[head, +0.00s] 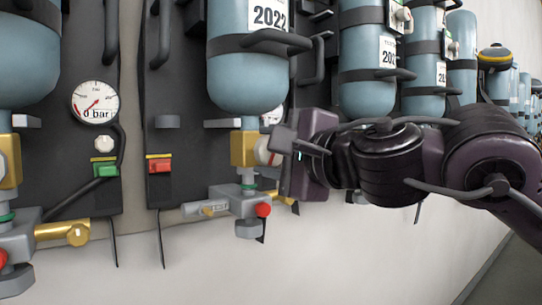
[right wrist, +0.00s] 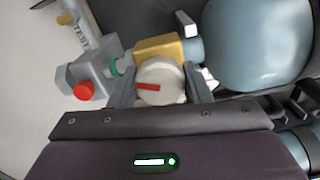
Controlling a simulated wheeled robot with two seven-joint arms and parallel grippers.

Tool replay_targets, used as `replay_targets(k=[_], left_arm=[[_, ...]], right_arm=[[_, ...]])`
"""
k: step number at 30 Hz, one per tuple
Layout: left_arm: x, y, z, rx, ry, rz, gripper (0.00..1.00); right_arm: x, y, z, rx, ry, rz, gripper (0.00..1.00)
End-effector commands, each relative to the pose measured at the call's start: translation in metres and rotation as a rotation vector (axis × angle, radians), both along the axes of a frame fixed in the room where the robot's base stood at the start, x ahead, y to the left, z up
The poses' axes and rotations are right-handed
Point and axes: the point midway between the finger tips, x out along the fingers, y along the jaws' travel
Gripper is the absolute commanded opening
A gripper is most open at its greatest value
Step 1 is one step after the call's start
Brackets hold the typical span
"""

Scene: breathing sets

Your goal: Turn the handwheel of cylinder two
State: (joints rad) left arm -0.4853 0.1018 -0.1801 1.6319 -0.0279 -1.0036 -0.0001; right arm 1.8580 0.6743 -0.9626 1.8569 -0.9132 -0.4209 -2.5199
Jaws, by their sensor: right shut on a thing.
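A blue cylinder (head: 248,80) with a 2022 label hangs valve-down near the middle of the head view. Below it is a brass valve body (head: 243,150), also seen in the right wrist view (right wrist: 155,47). Its round pale handwheel (head: 264,151) faces right and is partly hidden by my gripper. In the right wrist view the handwheel (right wrist: 162,88) shows a red mark across its face. My right gripper (head: 277,146) is shut on this handwheel, one finger on each side (right wrist: 160,90). No number marks which cylinder is two. My left gripper is out of view.
Another cylinder (head: 25,65) with a brass valve (head: 8,160) hangs at the left. A gauge (head: 95,102) reads near 0 bar. A grey fitting with a red knob (head: 263,210) sits below the held valve. More cylinders (head: 375,75) line the wall at right.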

Motion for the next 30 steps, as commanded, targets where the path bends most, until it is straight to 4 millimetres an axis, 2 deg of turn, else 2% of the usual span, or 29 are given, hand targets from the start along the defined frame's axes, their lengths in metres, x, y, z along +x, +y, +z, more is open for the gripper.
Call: replay_targets(k=[6,15,30], left_arm=[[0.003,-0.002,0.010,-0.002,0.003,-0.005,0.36],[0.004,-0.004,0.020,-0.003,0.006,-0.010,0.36],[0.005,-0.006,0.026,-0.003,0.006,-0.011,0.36]], right_arm=[[0.000,0.000,-0.003,-0.155,-0.107,-0.001,0.21],[0.000,0.000,-0.003,-0.297,-0.210,-0.002,0.21],[0.001,0.000,-0.002,-0.361,-0.257,-0.003,0.21]])
